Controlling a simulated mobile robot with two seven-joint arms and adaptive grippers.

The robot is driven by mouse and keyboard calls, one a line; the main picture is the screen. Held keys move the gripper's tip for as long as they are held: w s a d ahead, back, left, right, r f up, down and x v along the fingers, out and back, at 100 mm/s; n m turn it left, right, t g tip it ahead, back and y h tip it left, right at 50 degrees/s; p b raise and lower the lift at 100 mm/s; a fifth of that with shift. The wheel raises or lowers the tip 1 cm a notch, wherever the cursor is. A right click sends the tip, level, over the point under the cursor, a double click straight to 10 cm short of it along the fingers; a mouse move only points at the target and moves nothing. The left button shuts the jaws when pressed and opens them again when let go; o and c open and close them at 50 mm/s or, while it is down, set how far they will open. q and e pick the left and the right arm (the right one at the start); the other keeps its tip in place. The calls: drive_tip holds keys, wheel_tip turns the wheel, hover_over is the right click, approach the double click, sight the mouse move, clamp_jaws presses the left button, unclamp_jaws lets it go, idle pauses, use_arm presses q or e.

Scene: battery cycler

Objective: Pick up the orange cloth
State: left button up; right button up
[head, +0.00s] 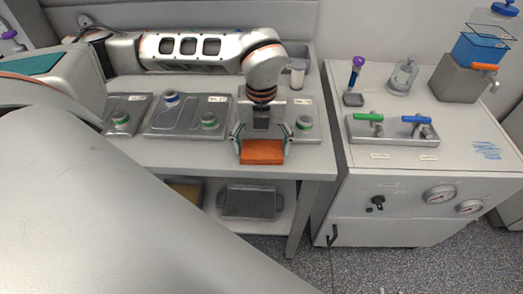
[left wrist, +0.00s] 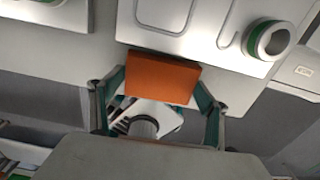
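The orange cloth (head: 262,152) is a flat, folded, rectangular piece above the front part of the grey table. My left gripper (head: 262,145) points down with a finger at each side of the cloth. In the left wrist view the cloth (left wrist: 162,79) spans the space between the two teal-padded fingertips (left wrist: 160,86), which appear to touch its side edges. Whether its underside touches the table cannot be told. My right gripper is not in view.
Grey trays (head: 187,126) with green and blue rings lie behind the cloth. A dark bin (head: 248,203) sits on the shelf below. At right, a cabinet (head: 420,165) carries green- and blue-handled valves and a blue container (head: 478,48). The table's front strip is clear.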

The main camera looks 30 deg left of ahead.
sight(262, 149)
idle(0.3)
use_arm(q)
wheel_tip(262, 149, up, 20)
idle(0.5)
drive_tip(key=shift+o, duration=0.4)
